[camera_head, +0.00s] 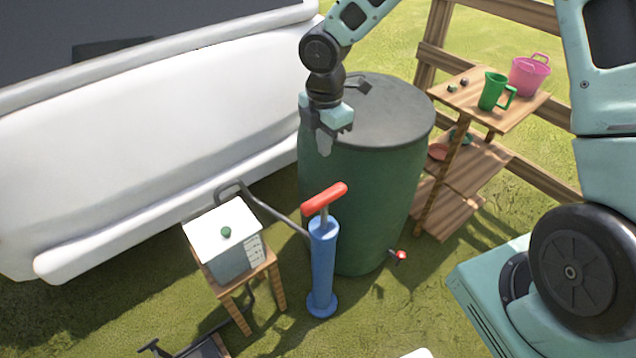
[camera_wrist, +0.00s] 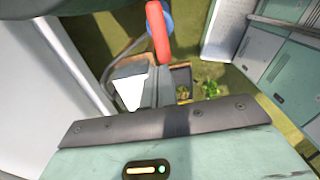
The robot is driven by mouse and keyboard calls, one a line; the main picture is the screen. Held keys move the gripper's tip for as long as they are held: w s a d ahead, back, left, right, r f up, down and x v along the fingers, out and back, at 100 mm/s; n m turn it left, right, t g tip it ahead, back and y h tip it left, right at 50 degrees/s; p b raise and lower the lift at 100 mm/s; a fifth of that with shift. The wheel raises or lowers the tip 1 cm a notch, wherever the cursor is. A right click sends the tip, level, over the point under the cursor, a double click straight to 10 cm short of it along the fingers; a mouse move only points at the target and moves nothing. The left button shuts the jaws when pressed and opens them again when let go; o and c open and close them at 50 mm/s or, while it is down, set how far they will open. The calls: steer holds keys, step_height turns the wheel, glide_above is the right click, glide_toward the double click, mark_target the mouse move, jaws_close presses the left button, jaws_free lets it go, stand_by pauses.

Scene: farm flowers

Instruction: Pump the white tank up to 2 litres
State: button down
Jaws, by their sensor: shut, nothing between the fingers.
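The white tank (camera_head: 225,245) stands on a small wooden stool (camera_head: 268,265), with a white lid, a green knob and level marks on one side. I cannot read a level. It also shows in the wrist view (camera_wrist: 130,88). The blue pump (camera_head: 323,265) stands upright on the grass to its right. Its red handle (camera_head: 324,198) sits a little above the body on a short grey rod. A dark grey hose (camera_head: 268,208) runs between tank and pump. My gripper (camera_head: 324,148) is shut and empty, above and apart from the red handle, which also shows in the wrist view (camera_wrist: 158,32).
A large green barrel (camera_head: 370,185) with a dark lid and red tap stands right behind the pump. A white vehicle (camera_head: 150,140) fills the left. A wooden shelf (camera_head: 500,115) with a green mug (camera_head: 492,92) and pink bucket (camera_head: 528,77) stands right.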

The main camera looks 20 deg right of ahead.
mark_target(323, 195)
steer(key=shift+f, duration=0.15)
step_height(323, 195, down, 14)
steer(key=shift+r, duration=0.1)
stand_by(0.4)
step_height(323, 195, down, 9)
steer(key=b, duration=0.6)
steer(key=shift+s+f, duration=0.15)
steer(key=shift+f, duration=0.2)
steer(key=shift+r+p, duration=0.35)
steer(key=shift+r, duration=0.2)
step_height(323, 195, up, 13)
steer(key=p, duration=0.2)
steer(key=shift+r+p, duration=0.2)
steer(key=shift+p, duration=0.15)
